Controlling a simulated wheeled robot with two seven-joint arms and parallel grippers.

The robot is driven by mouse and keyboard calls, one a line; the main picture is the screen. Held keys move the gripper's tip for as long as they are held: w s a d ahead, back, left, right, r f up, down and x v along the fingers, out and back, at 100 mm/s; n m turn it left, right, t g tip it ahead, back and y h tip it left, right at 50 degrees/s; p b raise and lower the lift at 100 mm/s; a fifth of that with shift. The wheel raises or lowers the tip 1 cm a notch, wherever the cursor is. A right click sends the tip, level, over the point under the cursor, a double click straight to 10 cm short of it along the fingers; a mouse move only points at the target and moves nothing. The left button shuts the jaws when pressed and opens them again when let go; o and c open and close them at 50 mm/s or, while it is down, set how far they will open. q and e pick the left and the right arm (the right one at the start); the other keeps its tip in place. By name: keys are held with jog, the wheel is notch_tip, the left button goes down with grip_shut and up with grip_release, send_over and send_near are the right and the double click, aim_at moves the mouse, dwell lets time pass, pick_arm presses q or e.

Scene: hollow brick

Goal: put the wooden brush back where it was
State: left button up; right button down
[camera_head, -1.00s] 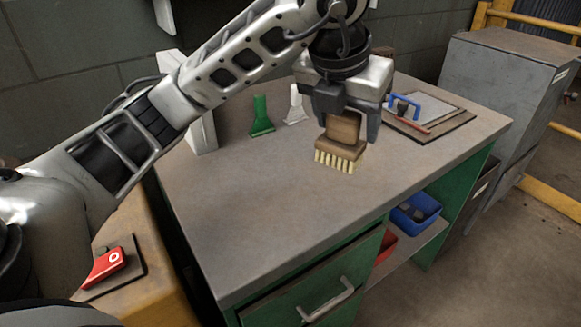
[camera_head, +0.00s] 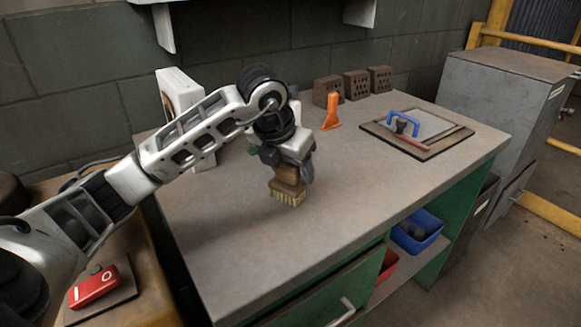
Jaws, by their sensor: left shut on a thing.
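The wooden brush (camera_head: 288,191) has a brown wooden body and pale bristles that point down. My left gripper (camera_head: 290,172) is shut on its upper part and holds it over the middle of the grey workbench (camera_head: 330,215). The bristles are close to the bench top; I cannot tell whether they touch it. My right gripper is not in view.
Several hollow bricks (camera_head: 356,84) stand along the back, with an orange tool (camera_head: 331,112) in front. A red object (camera_head: 94,289) lies at lower left. The bench front is clear.

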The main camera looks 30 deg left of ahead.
pick_arm(q)
jog(key=shift+f, duration=0.2)
jog(key=o, duration=0.9)
jog(key=shift+o, duration=0.2)
jog(key=shift+r, duration=0.2)
jog(key=v, duration=1.1)
jog(key=shift+s+r+p, duration=0.2)
jog(key=shift+r+p, duration=0.15)
jog(key=shift+r, duration=0.1)
